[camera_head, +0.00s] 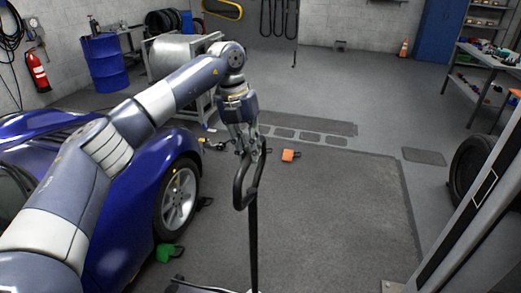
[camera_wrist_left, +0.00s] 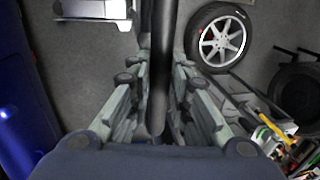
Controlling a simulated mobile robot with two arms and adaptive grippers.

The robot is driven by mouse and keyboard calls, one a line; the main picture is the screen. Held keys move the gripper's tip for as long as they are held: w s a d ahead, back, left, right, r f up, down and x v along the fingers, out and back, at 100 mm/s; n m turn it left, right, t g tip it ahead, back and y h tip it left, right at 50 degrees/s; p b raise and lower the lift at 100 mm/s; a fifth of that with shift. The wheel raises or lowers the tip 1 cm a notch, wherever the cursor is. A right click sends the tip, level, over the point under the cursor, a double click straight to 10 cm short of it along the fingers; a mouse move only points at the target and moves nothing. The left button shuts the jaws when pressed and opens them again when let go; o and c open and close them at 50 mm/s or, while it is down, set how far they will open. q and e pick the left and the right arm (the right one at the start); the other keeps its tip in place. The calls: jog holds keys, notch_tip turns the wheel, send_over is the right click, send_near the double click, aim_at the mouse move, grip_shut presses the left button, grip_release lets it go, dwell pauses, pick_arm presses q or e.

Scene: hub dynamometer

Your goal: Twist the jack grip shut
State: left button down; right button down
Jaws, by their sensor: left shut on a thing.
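The jack grip (camera_head: 238,186) is a dark loop handle at the top of a thin black pole (camera_head: 253,245), in the middle of the head view. The pole runs down to the bottom edge, where a pale part of the jack (camera_head: 215,288) just shows. My left gripper (camera_head: 249,148) comes from above and is shut on the upper end of the grip. In the left wrist view, a dark bar of the grip (camera_wrist_left: 162,70) stands between the two fingers. My right gripper is not in view.
A blue car (camera_head: 110,200) stands close on the left, with a green wheel chock (camera_head: 169,253) by its wheel. An orange block (camera_head: 290,155) lies on the floor beyond the grip. The grey floor mat (camera_head: 340,215) to the right is clear. A loose tyre (camera_head: 468,170) stands far right.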

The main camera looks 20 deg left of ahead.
pick_arm(q)
jog(key=shift+r, duration=0.1)
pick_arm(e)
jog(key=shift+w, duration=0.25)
pick_arm(q)
jog(key=c, duration=1.5)
grip_release()
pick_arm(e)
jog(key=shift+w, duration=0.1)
pick_arm(q)
jog(key=shift+o, duration=0.2)
notch_tip(320, 180, up, 12)
jog(key=a, duration=0.2)
jog(key=shift+a, duration=0.2)
